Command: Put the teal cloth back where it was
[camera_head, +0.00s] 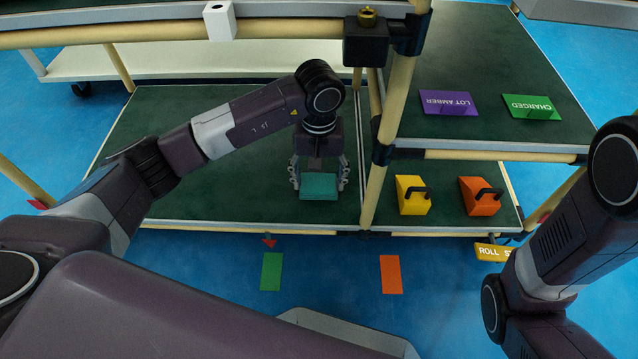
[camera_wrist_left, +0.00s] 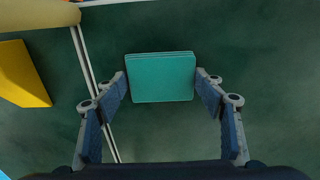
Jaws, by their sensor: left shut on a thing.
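The teal cloth (camera_head: 318,186) is a flat folded block at the front right of the dark green lower shelf (camera_head: 240,190). My left gripper (camera_head: 319,183) points down over the shelf and is shut on the cloth, one finger at each side. In the left wrist view the cloth (camera_wrist_left: 161,77) sits between the fingertips (camera_wrist_left: 161,80). I cannot tell whether the cloth touches the shelf. My right arm shows at the right edge of the head view; its gripper is not in view.
A tan post (camera_head: 388,135) stands right of the left gripper. Beyond it are a yellow block (camera_head: 412,203) and an orange block (camera_head: 479,204) with black handles. Above them, a shelf holds purple (camera_head: 449,103) and green (camera_head: 531,106) labels. The lower shelf left of the gripper is clear.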

